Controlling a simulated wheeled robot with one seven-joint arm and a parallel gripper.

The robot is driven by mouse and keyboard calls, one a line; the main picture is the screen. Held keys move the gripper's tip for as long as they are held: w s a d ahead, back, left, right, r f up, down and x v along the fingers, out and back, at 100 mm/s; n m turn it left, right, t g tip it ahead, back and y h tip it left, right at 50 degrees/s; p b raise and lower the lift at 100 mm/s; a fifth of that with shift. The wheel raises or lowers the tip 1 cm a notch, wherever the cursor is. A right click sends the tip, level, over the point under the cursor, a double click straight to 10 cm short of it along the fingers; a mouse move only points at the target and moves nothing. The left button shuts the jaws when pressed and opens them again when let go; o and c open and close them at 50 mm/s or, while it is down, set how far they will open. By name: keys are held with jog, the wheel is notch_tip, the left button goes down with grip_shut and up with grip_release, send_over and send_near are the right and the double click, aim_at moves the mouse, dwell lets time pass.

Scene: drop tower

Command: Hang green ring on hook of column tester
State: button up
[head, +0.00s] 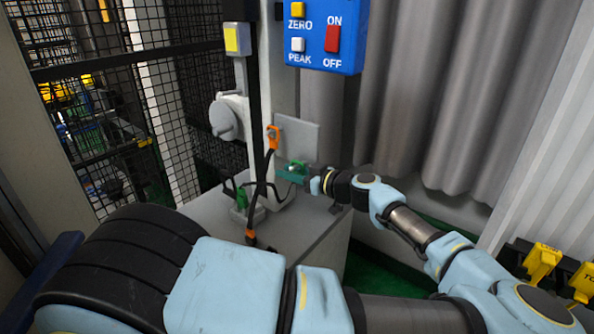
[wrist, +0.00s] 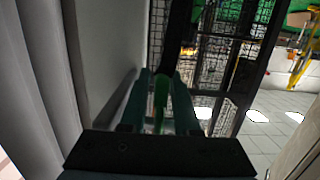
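The column tester is a pale upright column (head: 280,90) with a blue control panel (head: 326,35) at its top. An orange hook-like piece (head: 273,135) is at mid-height on the column, above and left of my gripper. My gripper (head: 293,174) is low in front of the column, over the grey base. It holds the green ring (head: 297,166), and the bright green piece also shows between the two teal fingers in the wrist view (wrist: 161,92). The ring is seen nearly edge-on, so its opening is hard to make out. No hook shows in the wrist view.
A black strap (head: 261,190) hangs down the column to an orange end (head: 251,237). A green part (head: 241,198) stands on the grey base (head: 290,235). A grey plate (head: 299,136) is just above my gripper. Mesh fencing (head: 95,120) and a curtain (head: 440,90) flank the tester.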

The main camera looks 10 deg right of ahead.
grip_shut()
dwell(0.4)
jog(key=shift+c, duration=1.5)
grip_release()
jog(key=shift+c, duration=0.6)
jog(key=shift+r, duration=0.35)
jog(key=shift+b, duration=0.7)
